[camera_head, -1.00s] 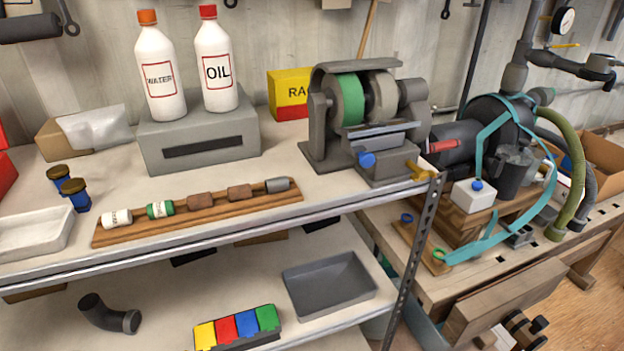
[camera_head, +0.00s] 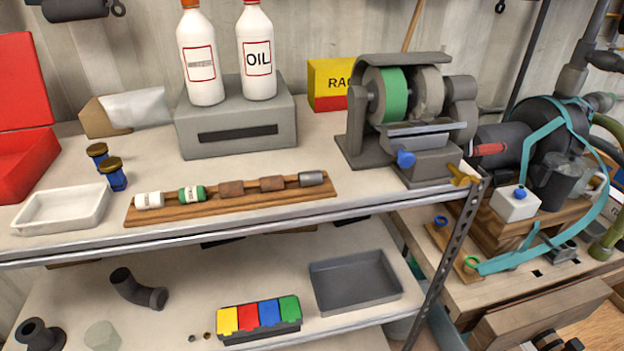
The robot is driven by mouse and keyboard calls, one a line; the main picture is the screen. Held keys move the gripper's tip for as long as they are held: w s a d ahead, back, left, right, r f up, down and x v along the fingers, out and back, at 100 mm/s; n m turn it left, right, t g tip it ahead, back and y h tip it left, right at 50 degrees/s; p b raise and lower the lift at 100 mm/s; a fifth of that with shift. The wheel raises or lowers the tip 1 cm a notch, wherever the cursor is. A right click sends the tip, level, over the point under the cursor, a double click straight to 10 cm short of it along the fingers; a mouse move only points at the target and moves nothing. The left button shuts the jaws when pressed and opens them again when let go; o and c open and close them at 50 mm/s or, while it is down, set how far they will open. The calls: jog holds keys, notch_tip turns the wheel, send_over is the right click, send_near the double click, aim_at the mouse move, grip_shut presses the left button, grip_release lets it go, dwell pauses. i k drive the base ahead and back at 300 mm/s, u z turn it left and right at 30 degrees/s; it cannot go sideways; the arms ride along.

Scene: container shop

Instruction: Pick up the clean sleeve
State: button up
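A wooden rack (camera_head: 250,203) lies along the front of the upper shelf and holds several short sleeves in a row. From the left they are a white labelled one (camera_head: 149,200), a green and white labelled one (camera_head: 192,194), a rusty brown one (camera_head: 231,188), another rusty brown one (camera_head: 272,184) and a grey one (camera_head: 312,179). The grey sleeve at the right end looks plain and free of rust. My gripper is not in view.
A white tray (camera_head: 62,210) and blue brass-topped fittings (camera_head: 112,173) stand left of the rack. A bench grinder (camera_head: 410,115) stands at the right. Bottles (camera_head: 258,55) stand on a grey box (camera_head: 236,125) behind. The lower shelf holds a grey tray (camera_head: 356,283).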

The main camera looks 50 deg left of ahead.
aim_at(310, 178)
jog(key=z, duration=0.05)
jog(key=k, duration=1.25)
jog(key=u, duration=2.15)
jog(key=i, duration=0.95)
